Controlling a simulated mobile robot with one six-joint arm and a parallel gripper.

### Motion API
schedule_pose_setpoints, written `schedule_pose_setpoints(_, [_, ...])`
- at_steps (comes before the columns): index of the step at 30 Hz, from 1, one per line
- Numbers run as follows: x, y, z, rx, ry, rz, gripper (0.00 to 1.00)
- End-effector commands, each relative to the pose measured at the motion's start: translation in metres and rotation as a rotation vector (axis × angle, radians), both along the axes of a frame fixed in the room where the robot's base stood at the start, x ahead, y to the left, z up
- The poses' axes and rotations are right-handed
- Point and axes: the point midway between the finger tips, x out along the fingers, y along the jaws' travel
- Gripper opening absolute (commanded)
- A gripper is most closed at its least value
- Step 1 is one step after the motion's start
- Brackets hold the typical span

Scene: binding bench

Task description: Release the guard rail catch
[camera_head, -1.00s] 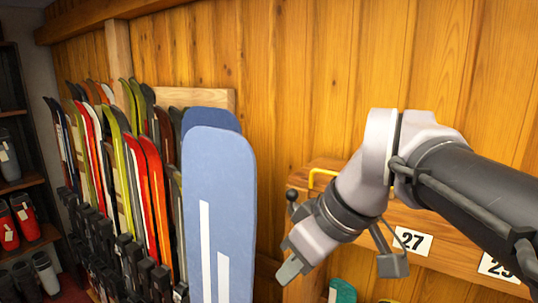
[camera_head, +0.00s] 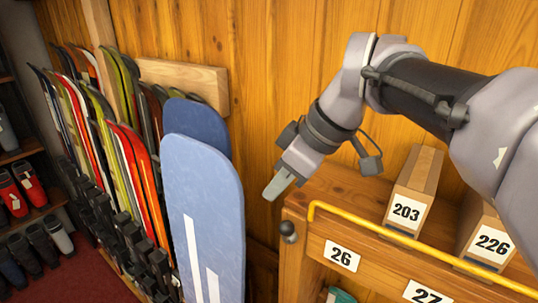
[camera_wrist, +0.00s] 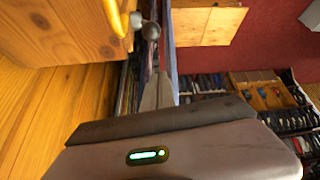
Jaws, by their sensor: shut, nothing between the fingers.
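A yellow guard rail (camera_head: 425,252) runs along the front top edge of a wooden shelf unit and bends down at its left end. A dark round knob (camera_head: 289,231), which looks like the catch, sits at the shelf's left front corner near that end. In the wrist view the yellow rail end (camera_wrist: 115,17) and the dark knob (camera_wrist: 150,31) show at the top. My gripper (camera_head: 277,187) is shut and empty, above the knob and apart from it in the head view. Its fingers (camera_wrist: 158,94) point toward the knob's side in the wrist view.
Boxes marked 203 (camera_head: 414,192) and 226 (camera_head: 487,239) stand behind the rail on the shelf top (camera_head: 345,190). A blue board (camera_head: 203,215) stands close to the left of the shelf, with several skis (camera_head: 125,160) beyond. A wooden wall is behind.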

Motion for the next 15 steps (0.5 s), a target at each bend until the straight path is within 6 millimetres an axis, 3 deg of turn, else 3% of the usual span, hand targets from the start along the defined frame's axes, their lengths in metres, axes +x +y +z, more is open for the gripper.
schedule_pose_setpoints(9, [0.017,0.031,-0.06,-0.001,0.003,0.002,0.0])
schedule_pose_setpoints(15, [0.004,0.003,-0.063,0.001,0.001,-0.004,0.0])
